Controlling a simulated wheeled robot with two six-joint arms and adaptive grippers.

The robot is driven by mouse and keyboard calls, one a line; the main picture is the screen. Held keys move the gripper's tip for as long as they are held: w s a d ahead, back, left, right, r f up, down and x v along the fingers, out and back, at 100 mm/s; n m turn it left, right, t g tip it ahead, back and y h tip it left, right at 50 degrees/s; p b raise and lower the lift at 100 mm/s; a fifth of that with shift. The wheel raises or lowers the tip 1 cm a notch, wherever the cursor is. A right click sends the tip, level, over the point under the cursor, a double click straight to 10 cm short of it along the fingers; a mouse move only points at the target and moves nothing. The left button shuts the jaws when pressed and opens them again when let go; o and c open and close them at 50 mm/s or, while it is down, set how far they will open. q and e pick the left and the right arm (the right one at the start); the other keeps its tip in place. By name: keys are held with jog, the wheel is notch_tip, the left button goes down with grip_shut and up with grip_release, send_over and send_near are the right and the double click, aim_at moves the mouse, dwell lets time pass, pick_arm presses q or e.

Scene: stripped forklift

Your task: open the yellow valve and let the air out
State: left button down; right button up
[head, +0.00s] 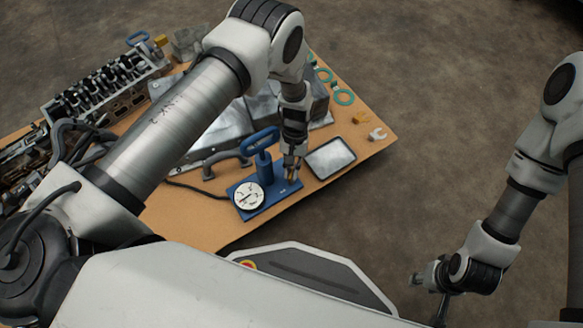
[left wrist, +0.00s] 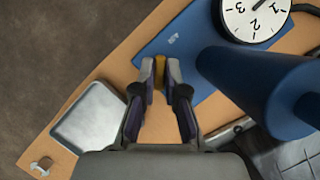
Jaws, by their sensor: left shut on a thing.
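The yellow valve (left wrist: 159,72) shows as a narrow strip between my left fingertips in the left wrist view. It stands at the edge of the blue pump base (left wrist: 190,45). My left gripper (head: 291,172) points down at the right part of this base and is shut on the valve, whose body is mostly hidden by the fingers. The blue pump (head: 262,165) has a loop handle on top and a white dial gauge (head: 248,197); the gauge also shows in the left wrist view (left wrist: 254,12). My right gripper (head: 433,292) hangs low over the floor, away from the table; its jaws are unclear.
A metal tray (head: 330,157) lies just right of the pump on the wooden table (head: 190,225). Metal engine parts (head: 105,85) fill the far left. Green rings (head: 343,97) and small fittings (head: 377,134) lie near the right edge. A dark hose runs left from the pump.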

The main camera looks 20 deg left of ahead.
pick_arm(q)
jog(key=c, duration=1.2)
grip_release()
jog(key=v, duration=1.2)
